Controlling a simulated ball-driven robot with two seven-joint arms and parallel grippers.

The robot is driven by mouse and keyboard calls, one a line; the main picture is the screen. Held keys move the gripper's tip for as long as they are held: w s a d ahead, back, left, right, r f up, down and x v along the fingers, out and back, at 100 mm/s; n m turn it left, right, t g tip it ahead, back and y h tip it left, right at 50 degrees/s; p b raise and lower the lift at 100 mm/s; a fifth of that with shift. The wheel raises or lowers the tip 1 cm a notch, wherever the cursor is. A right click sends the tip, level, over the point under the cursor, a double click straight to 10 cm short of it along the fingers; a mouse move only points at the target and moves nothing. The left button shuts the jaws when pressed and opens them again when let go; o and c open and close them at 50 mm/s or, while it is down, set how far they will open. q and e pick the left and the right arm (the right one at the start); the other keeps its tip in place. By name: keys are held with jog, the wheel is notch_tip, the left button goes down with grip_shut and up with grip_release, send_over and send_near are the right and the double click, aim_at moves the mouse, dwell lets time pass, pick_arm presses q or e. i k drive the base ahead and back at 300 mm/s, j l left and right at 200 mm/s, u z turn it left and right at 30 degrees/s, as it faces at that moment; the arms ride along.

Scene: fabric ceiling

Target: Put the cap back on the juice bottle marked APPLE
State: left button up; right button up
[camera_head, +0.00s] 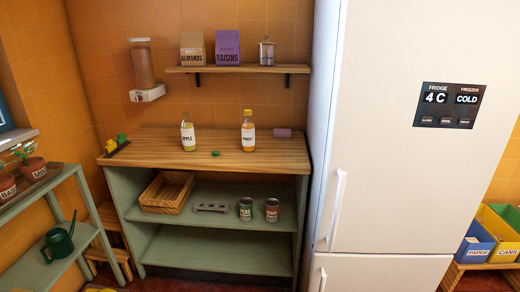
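The juice bottle marked APPLE (188,137) stands upright on the wooden counter, with yellowish juice and a white label. Its top looks pale, with no coloured cap on it. A small green cap (215,153) lies on the counter, in front of and to the right of that bottle. Neither of my grippers shows in the head view.
The wooden counter (160,144) has free room around the bottles. A purple item (283,133) lies at its right end, and a dark tray with yellow and green things (119,145) at its left. The fridge (390,180) stands close on the right. A wall shelf (240,69) hangs above.

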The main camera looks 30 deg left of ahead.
aim_at(187, 127)
jog(key=i+j+z, duration=0.15)
jog(key=j+z, duration=0.3)
jog(key=j, duration=0.6)
jog(key=j+z, duration=0.45)
jog(key=j, duration=1.45)
jog(key=k+j, duration=0.1)
jog(key=j, duration=0.8)
jog(key=z, duration=0.05)
